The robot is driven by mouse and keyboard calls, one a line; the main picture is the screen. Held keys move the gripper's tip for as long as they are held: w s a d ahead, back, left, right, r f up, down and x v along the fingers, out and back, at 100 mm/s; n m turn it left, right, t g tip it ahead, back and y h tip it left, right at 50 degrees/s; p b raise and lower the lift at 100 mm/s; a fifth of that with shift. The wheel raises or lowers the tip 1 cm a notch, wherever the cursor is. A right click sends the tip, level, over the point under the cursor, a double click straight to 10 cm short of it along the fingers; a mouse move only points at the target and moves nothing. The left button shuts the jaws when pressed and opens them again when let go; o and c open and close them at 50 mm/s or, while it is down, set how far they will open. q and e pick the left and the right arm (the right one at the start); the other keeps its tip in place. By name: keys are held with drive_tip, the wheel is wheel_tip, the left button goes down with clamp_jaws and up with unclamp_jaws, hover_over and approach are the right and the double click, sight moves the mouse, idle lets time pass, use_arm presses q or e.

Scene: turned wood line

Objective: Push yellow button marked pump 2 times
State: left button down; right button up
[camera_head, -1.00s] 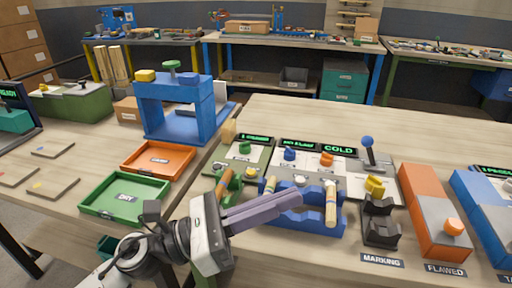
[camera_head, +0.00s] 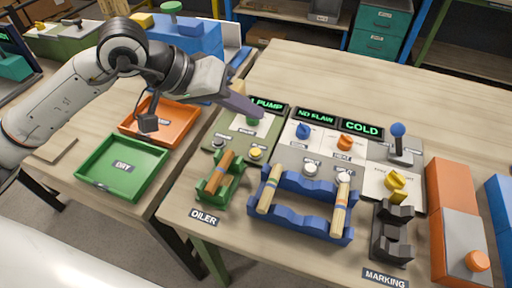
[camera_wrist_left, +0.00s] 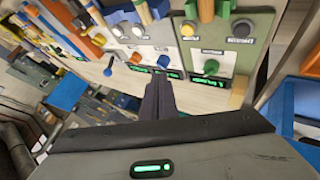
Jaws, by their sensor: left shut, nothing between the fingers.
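The yellow button (camera_head: 256,153) sits at the front right of the green-grey oiler panel (camera_head: 230,133). It also shows in the left wrist view (camera_wrist_left: 187,29); its small label is too blurred to read. The panel's display (camera_head: 267,104) reads a green text with "PUMP", partly covered by my gripper. My left gripper (camera_head: 255,110) is shut and empty. Its fingers hang over the back of the panel, near the green knob (camera_head: 252,121) and behind the yellow button, apart from the button. My right gripper is not in view.
A grey button (camera_head: 217,143) sits left of the yellow one. A green cradle (camera_head: 215,188) with a wooden piece stands in front. A blue rack (camera_head: 310,215) with two wooden pieces is to the right. Green (camera_head: 86,187) and orange (camera_head: 130,127) trays lie left. The back right tabletop is clear.

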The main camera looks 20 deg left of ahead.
use_arm(q)
drive_tip(key=shift+f, duration=0.1)
drive_tip(key=b, duration=0.5)
hover_over(255, 153)
drive_tip(key=a, duration=0.1)
drive_tip(key=f, duration=0.7)
drive_tip(key=shift+s+f, duration=0.2)
drive_tip(key=shift+f, duration=0.2)
drive_tip(key=shift+f+b, duration=0.3)
drive_tip(key=shift+b, duration=0.05)
drive_tip(key=shift+f, duration=0.15)
idle(0.4)
drive_tip(key=shift+b, duration=0.3)
